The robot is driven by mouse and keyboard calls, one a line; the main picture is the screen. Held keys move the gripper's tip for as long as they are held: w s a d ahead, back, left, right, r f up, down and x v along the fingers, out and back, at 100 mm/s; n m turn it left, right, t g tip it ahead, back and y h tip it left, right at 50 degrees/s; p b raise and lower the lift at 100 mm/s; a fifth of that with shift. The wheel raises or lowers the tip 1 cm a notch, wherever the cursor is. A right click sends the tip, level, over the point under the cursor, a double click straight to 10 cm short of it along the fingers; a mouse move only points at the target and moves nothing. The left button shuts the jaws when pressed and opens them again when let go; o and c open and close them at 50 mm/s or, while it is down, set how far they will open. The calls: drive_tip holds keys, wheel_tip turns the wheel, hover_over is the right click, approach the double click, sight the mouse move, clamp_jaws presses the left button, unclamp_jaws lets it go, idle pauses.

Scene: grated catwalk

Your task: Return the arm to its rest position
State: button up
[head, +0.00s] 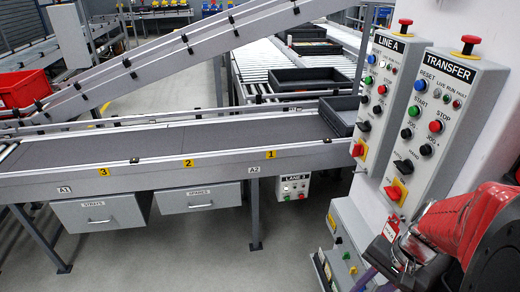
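Part of my arm (470,222) shows at the lower right, with a red and black link and a silver joint section. It stands in front of the lower part of the control panels. My gripper's fingers cannot be made out in the head view, so what they hold, if anything, is hidden.
The LINE A panel (383,92) and TRANSFER panel (434,118) rise close behind my arm. A grey conveyor (160,143) crosses the middle, with drawers (100,215) below. A red bin (22,90) is far left. Floor (190,255) at the lower centre is clear.

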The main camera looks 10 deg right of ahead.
drive_tip(key=w+a+r+n+t+h, duration=0.1)
drive_tip(key=a+r+n+t, duration=0.1)
drive_tip(key=a+r+n, duration=0.3)
drive_tip(key=w+a+r+n+t+h, duration=0.2)
drive_tip(key=a+r+n, duration=0.3)
drive_tip(key=a+r, duration=0.4)
wheel_tip(320, 180, up, 2)
drive_tip(key=shift+w+r+n+t, duration=0.1)
drive_tip(key=shift+w+n+t, duration=0.2)
drive_tip(key=shift+t, duration=0.3)
drive_tip(key=shift+a, duration=0.1)
idle(1.7)
